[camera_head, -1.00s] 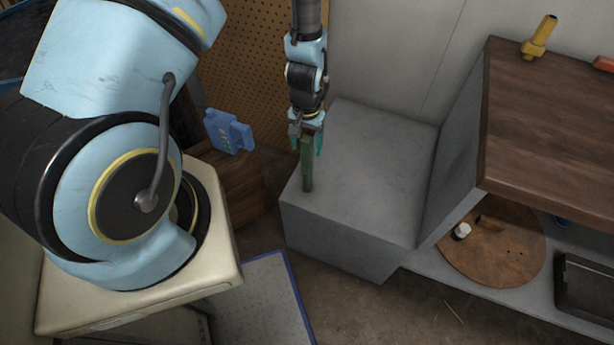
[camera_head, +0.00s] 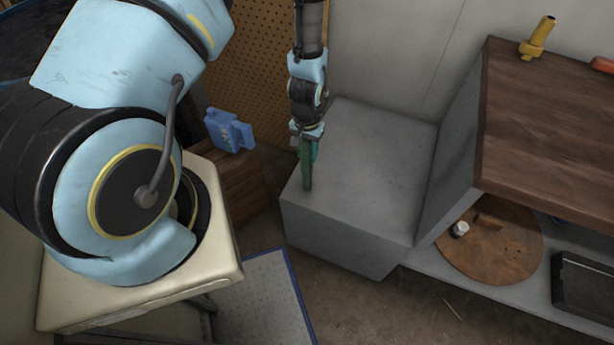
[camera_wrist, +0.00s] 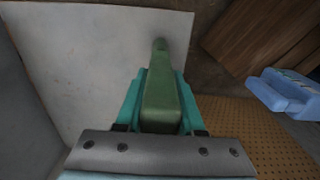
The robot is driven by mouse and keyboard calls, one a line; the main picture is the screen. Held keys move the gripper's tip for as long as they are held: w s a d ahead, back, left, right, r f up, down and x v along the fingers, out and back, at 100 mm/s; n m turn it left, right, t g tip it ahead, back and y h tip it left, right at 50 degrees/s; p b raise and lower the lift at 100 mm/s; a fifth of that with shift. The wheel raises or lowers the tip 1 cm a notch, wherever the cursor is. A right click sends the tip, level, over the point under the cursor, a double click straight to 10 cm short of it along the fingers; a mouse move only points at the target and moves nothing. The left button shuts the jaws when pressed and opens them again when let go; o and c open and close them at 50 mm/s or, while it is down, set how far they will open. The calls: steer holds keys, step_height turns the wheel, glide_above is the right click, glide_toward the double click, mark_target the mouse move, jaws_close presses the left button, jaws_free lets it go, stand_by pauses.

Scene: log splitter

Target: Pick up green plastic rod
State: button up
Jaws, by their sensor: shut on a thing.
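The green plastic rod (camera_head: 307,172) stands upright near the left edge of the grey block (camera_head: 375,180). My gripper (camera_head: 308,150) is above the block and shut on the rod's upper part. In the wrist view the rod (camera_wrist: 161,95) lies between the teal fingers of my gripper (camera_wrist: 160,100), which press on both its sides. The rod's lower end appears at or just above the block top; whether it touches I cannot tell.
A blue object (camera_head: 229,131) sits on a wooden box (camera_head: 238,185) to the left. A brown wooden worktop (camera_head: 550,130) with a yellow item (camera_head: 538,38) stands to the right. A round wooden board (camera_head: 490,245) lies on the lower shelf. The rest of the block top is clear.

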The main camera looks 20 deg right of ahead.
jaws_close()
stand_by(0.8)
